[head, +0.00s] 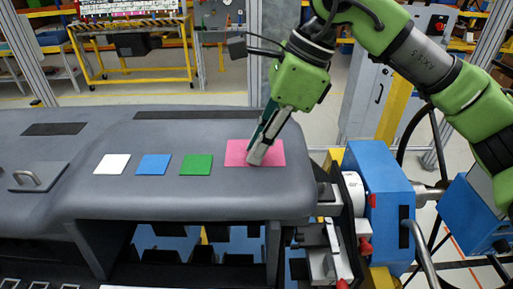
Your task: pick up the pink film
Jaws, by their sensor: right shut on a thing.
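The pink film (273,149) lies flat on the grey dashboard module (120,190), near its right end. My right gripper (256,158) comes down from the upper right with its fingertips at the left half of the film. The fingers look closed together on the film, and part of the film under them is hidden. The film shows no clear lift from the surface. My left gripper is not in this view.
A white square (113,164), a blue square (154,164) and a green square (196,164) lie in a row left of the film. A metal handle (35,178) is at the far left. Blue fixture equipment (380,200) stands close to the dashboard's right end.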

